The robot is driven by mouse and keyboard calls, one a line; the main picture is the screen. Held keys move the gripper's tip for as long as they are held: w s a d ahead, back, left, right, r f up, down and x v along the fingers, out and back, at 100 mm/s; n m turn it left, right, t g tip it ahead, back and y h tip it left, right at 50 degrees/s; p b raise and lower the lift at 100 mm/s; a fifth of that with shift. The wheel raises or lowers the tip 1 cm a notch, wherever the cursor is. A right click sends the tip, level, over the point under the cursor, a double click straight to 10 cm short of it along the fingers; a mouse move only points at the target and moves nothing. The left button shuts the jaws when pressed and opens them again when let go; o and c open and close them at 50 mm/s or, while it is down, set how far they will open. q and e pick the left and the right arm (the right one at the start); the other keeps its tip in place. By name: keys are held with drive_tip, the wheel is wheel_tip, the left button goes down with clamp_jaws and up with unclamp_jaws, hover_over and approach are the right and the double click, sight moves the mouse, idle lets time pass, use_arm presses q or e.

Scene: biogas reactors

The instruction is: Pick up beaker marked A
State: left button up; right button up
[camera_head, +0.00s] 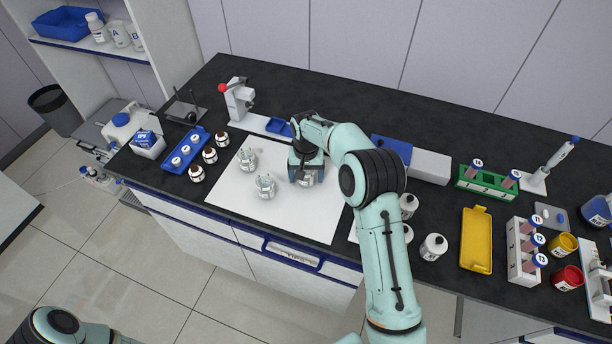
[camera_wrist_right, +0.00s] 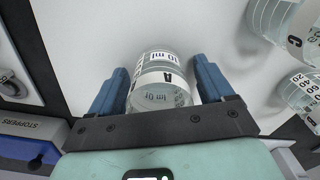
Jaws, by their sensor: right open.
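The glass beaker marked A (camera_wrist_right: 160,92) stands on the white mat (camera_head: 300,222). In the right wrist view its letter and a "10 ml" label show, and it sits between the two blue fingers of my right gripper (camera_wrist_right: 161,75). The fingers are open, with a small gap visible on each side of the glass. In the head view my right gripper (camera_head: 305,178) is low over the mat and hides most of this beaker. My left gripper is outside the views; only part of my left arm shows at the lower left.
Two other beakers (camera_head: 247,160) (camera_head: 265,187) stand left of my right gripper; one beaker in the wrist view is marked C (camera_wrist_right: 285,18). Brown bottles (camera_head: 210,155) and a blue rack (camera_head: 187,150) are further left. White bottles (camera_head: 433,247) stand right of my arm.

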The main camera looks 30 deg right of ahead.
drive_tip(key=c, duration=1.1)
drive_tip(key=shift+r, duration=0.15)
